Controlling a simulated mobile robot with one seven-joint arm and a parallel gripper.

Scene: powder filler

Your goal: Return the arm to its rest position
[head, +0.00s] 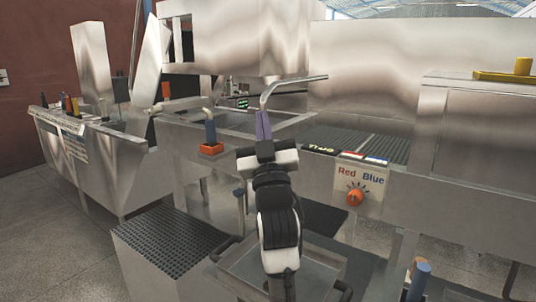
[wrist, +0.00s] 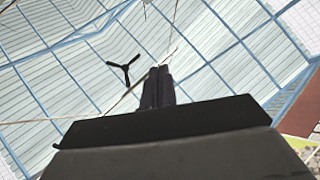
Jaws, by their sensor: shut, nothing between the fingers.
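My gripper (head: 263,126) is in the middle of the head view, at the end of my black and white arm, with its fingers pointing up. Its fingers are closed together with nothing between them. It is in front of the steel machine's basin and curved pipe (head: 292,82); whether it touches them cannot be told from this angle. In the wrist view my gripper (wrist: 158,80) points up at the roof, with its dark fingers side by side.
A steel tray (head: 240,262) with dark handles stands below my arm. A panel with an orange knob (head: 355,197) marked Red and Blue is to the right. An orange-based blue handle (head: 211,148) is left of my gripper. A ribbed step (head: 165,238) is at lower left. Open floor lies at far left.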

